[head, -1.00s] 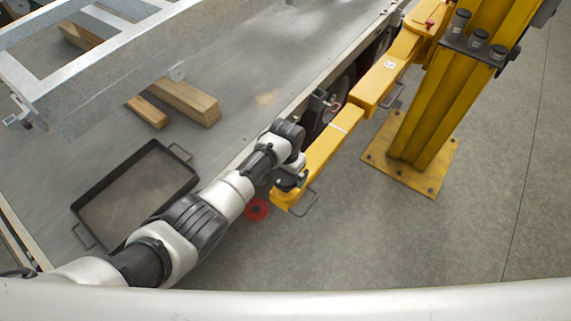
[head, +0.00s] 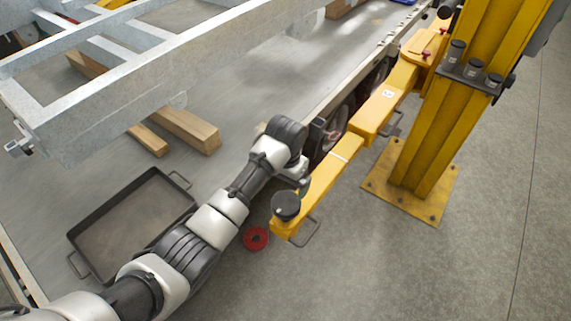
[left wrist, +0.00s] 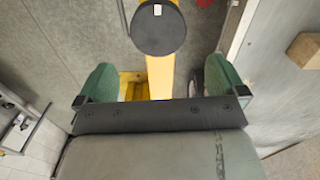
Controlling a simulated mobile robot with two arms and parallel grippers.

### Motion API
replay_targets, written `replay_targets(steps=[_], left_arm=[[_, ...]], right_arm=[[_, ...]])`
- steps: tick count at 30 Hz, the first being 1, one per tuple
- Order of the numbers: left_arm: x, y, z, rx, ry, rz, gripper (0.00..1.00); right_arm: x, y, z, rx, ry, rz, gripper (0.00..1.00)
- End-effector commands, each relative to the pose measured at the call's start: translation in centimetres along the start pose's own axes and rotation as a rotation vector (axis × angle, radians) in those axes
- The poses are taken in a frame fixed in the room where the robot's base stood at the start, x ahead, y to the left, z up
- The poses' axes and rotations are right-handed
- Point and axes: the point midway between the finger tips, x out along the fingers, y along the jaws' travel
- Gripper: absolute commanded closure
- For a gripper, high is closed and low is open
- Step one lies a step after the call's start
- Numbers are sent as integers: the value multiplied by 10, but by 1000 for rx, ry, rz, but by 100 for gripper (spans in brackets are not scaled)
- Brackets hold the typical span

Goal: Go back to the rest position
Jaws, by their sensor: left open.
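My left arm reaches in from the lower left of the head view. My left gripper (head: 304,185) is mostly hidden behind its own wrist there; only a small greenish part shows beside the yellow lift arm (head: 325,185). In the left wrist view my left gripper (left wrist: 160,72) has its two green fingers wide apart with nothing held between them. The round black pad (head: 286,206) on the end of the lift arm shows beyond the fingers in the wrist view (left wrist: 158,30), apart from them. My right gripper is not in view.
A yellow post (head: 435,110) stands on the floor at the right. A grey trailer frame (head: 150,75) lies over the flatbed at the upper left, with wooden blocks (head: 188,130) and a black tray (head: 130,225). A red ring (head: 256,238) is on the floor. Floor at the lower right is clear.

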Motion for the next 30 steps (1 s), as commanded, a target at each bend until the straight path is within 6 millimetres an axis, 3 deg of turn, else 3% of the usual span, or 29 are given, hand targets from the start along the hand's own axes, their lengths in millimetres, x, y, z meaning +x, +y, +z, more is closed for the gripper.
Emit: replay_targets(steps=[7,11,14,20,24,30], left_arm=[[2,1,2,-2,3,4,0],[19,6,22,-21,31,41,0],[37,10,56,-61,77,82,0],[58,6,152,-195,180,108,0],[53,-2,217,-277,230,74,0],[37,-9,277,-340,267,16,0]], right_arm=[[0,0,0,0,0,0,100],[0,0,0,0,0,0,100],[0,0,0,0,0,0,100],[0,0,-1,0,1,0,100],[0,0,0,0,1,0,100],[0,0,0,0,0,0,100]])
